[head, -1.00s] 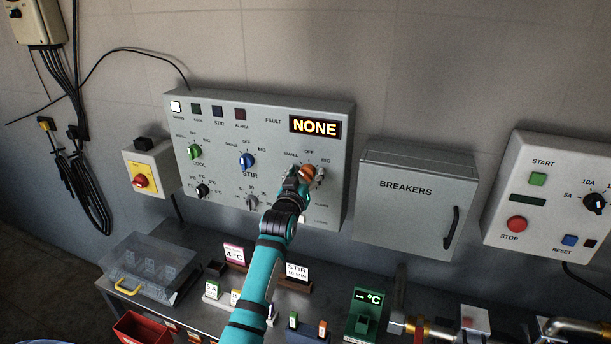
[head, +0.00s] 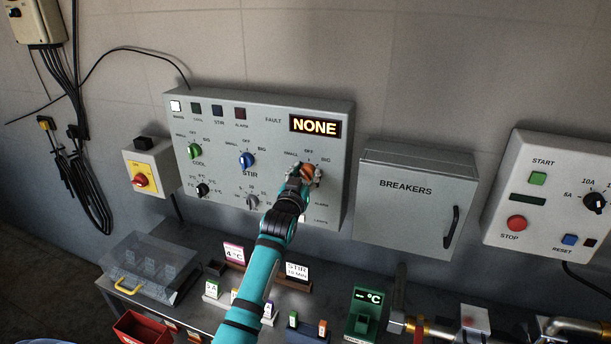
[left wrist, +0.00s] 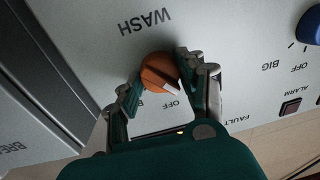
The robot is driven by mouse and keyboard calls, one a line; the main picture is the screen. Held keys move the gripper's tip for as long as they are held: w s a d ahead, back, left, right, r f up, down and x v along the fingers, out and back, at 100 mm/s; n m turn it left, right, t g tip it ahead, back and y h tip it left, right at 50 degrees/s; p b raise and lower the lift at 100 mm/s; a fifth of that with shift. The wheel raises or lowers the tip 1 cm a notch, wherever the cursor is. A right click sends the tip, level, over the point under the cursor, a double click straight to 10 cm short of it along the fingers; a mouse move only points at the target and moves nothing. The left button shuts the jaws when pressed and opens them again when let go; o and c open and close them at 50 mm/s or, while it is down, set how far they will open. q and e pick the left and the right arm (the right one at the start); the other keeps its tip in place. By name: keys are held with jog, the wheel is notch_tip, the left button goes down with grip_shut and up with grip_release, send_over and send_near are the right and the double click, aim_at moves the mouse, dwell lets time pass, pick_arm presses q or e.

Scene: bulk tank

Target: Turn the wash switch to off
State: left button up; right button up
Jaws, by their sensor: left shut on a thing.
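The wash switch is an orange knob (head: 308,170) at the right of the grey control panel (head: 335,110). In the left wrist view the orange knob (left wrist: 158,70) sits under the upside-down WASH label, with its white pointer slanting toward the OFF lettering; exact alignment is hard to tell. My left gripper (head: 303,173) is at the panel, shut on the knob. In the left wrist view its two fingers (left wrist: 160,74) stand on either side of the knob. The gripper partly hides the knob in the head view. My right gripper is not in view.
A blue stir knob (head: 247,161) and a green cool knob (head: 194,151) are to the left on the same panel. The display (head: 314,126) reads NONE. A breakers box (head: 415,215) stands close to the right. A bench with signs and a clear-lidded box (head: 150,265) lies below.

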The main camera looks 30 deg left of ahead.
pick_arm(q)
jog(key=m, duration=0.3)
jog(key=shift+f+m, duration=0.1)
jog(key=shift+m, duration=2.2)
jog(key=o, duration=1.2)
jog(key=shift+d, duration=0.1)
jog(key=v, duration=1.2)
jog(key=shift+f, duration=0.2)
jog(key=shift+s+f, duration=0.1)
